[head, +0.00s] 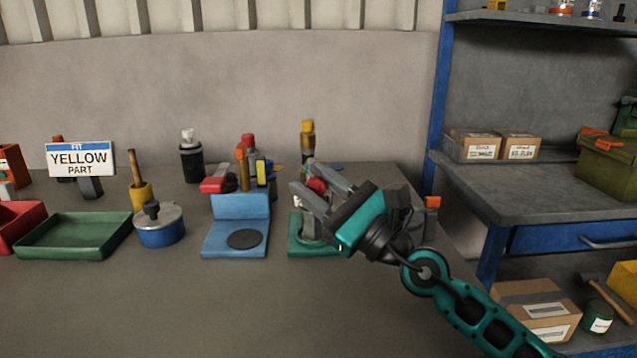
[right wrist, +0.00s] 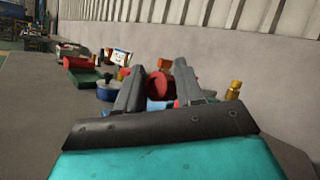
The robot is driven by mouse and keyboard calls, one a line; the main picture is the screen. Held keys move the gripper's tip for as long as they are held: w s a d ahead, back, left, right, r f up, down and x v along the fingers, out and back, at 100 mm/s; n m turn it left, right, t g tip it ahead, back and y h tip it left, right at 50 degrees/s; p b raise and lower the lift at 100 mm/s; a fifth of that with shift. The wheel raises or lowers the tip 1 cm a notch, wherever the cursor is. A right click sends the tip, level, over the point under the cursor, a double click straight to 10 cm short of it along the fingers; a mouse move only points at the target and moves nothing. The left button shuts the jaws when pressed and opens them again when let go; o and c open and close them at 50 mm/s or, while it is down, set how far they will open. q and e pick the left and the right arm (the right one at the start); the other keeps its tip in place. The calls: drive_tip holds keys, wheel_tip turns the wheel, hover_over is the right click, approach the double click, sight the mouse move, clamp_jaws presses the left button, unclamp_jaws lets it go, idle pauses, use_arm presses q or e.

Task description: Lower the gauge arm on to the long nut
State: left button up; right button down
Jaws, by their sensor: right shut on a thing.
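My right gripper (head: 303,177) reaches in from the right over a green base (head: 299,246) on the bench. It is shut on a red knob (head: 317,186), which I take to be the end of the gauge arm. The red knob (right wrist: 159,86) also shows between the two fingers of the right gripper (right wrist: 159,68) in the right wrist view. A grey upright part (head: 307,228) stands on the green base, partly behind my gripper. I cannot tell whether it is the long nut. The rest of the gauge arm is hidden. My left gripper is not in view.
A blue stand (head: 222,244) with a dark disc is just left of the green base. Further left are a blue pot (head: 160,236), a green tray (head: 68,241) and a sign (head: 80,159). Bottles stand behind. The bench front (head: 180,310) is clear.

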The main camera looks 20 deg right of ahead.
drive_tip(key=shift+s+a+f, duration=0.1)
drive_tip(key=shift+s+a, duration=0.1)
drive_tip(key=shift+a, duration=0.05)
drive_tip(key=c, duration=0.8)
unclamp_jaws()
drive_tip(key=shift+s, duration=0.1)
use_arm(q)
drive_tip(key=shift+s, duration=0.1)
use_arm(e)
drive_tip(key=shift+d, duration=0.1)
use_arm(q)
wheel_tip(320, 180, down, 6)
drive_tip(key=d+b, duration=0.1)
drive_tip(key=b, duration=0.8)
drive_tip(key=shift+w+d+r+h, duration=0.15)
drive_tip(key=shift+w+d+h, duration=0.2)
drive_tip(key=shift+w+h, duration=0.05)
use_arm(e)
drive_tip(key=v, duration=1.2)
drive_tip(key=shift+s+d, duration=0.25)
